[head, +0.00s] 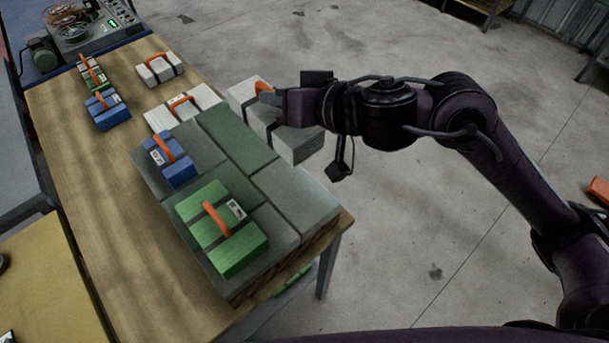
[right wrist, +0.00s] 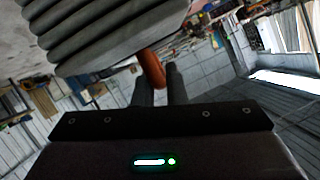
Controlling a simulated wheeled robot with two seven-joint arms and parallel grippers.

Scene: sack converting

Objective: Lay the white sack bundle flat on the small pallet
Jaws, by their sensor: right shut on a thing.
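My right gripper (head: 272,97) is shut on the orange handle of a white sack bundle (head: 298,144) with a dark band. It holds the bundle in the air, tilted in the picture, at the right of the pallet load's far end. The right wrist view shows the bundle's ridged layers (right wrist: 115,35) and the handle (right wrist: 152,68) between the fingers (right wrist: 157,88). The small pallet (head: 262,291) stands at the table's near end, mostly hidden under grey-green stacks (head: 235,140). A green bundle (head: 222,225) and a blue bundle (head: 170,160) lie on it. My left gripper is not in view.
On the wooden table (head: 75,155), a white bundle (head: 184,107) lies just beyond the pallet load. Another white bundle (head: 159,68), a blue bundle (head: 107,109) and a green-and-white one (head: 92,74) lie farther back. The load's top right part is clear.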

